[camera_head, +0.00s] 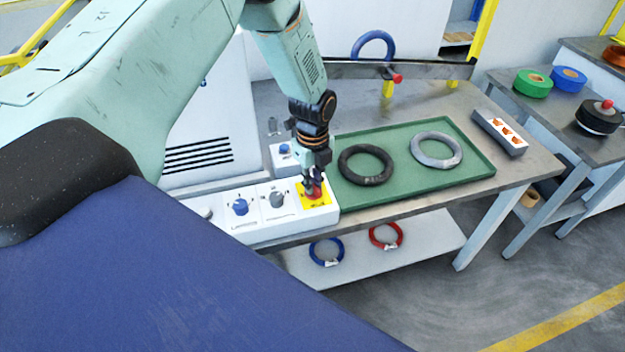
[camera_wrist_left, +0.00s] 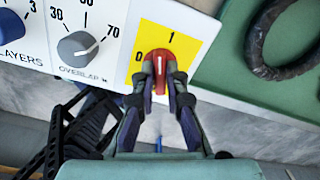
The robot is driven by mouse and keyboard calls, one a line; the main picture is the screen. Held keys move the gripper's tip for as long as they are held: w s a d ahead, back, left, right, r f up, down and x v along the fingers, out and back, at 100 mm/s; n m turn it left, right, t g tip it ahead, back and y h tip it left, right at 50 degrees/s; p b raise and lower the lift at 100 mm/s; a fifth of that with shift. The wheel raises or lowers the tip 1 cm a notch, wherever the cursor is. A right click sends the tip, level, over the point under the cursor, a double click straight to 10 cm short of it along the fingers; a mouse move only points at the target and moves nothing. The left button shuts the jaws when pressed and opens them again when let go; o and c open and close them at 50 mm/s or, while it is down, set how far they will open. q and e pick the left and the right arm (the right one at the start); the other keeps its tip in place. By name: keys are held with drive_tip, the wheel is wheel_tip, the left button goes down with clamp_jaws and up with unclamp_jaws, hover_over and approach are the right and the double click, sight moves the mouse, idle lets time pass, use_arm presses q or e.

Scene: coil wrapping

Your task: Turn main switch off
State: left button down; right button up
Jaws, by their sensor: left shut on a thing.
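The main switch (camera_head: 314,189) is a red knob on a yellow plate at the right end of the white control panel (camera_head: 262,232). In the left wrist view the red knob (camera_wrist_left: 159,62) sits on the yellow plate with the marks 0 and 1. Its white line points up the picture, and the 1 is above and slightly right. My left gripper (camera_head: 312,186) is shut on the red knob, its fingers on either side of it, as the left wrist view also shows (camera_wrist_left: 160,82). My right gripper is not in view.
Left of the switch are a grey overlap knob (camera_wrist_left: 76,45) and a blue knob (camera_head: 240,207). A green tray (camera_head: 400,190) with a black coil (camera_head: 366,165) and a grey coil (camera_head: 436,149) lies right of the panel. Red and blue coils lie on the lower shelf.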

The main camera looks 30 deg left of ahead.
use_arm(q)
drive_tip(key=n, duration=0.3)
drive_tip(key=shift+s+d+f+n, duration=0.1)
drive_tip(key=shift+s+f+n, duration=0.1)
drive_tip(key=shift+s+n, duration=0.15)
drive_tip(key=n+p, duration=0.1)
drive_tip(key=n, duration=0.2)
drive_tip(key=shift+n, duration=0.35)
drive_tip(key=n+p, duration=0.1)
drive_tip(key=n, duration=0.5)
drive_tip(key=shift+w, duration=0.1)
drive_tip(key=shift+n, duration=0.3)
drive_tip(key=c, duration=1.4)
unclamp_jaws()
drive_tip(key=shift+w, duration=0.2)
drive_tip(key=shift+r, duration=0.1)
drive_tip(key=shift+r, duration=0.1)
